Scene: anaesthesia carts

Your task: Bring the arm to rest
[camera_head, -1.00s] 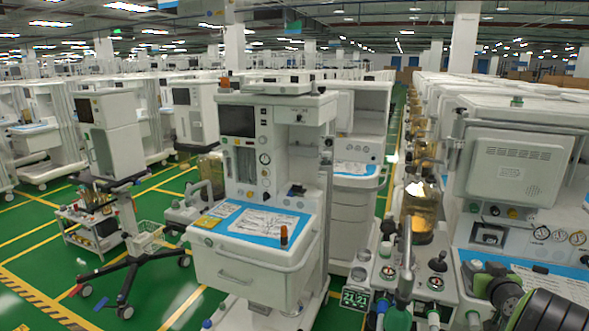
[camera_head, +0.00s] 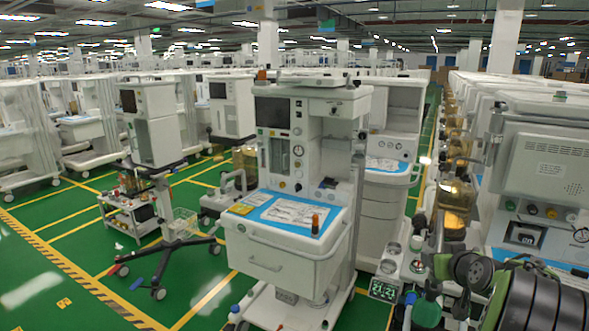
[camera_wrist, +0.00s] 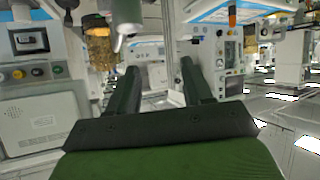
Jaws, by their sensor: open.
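My gripper (camera_wrist: 158,68) shows in the wrist view with its two dark fingers apart and nothing between them. Its green and black body fills the bottom of that view. In the head view, my black and green arm (camera_head: 540,300) is folded at the lower right corner, in front of the right-hand cart. The gripper's fingers cannot be made out there.
A white anaesthesia cart (camera_head: 285,258) with a blue top and a small orange bottle (camera_head: 315,222) stands in the centre. Another cart (camera_head: 545,165) stands close behind my arm. A wheeled stand (camera_head: 165,215) is at left. Green floor (camera_head: 60,285) is clear at lower left.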

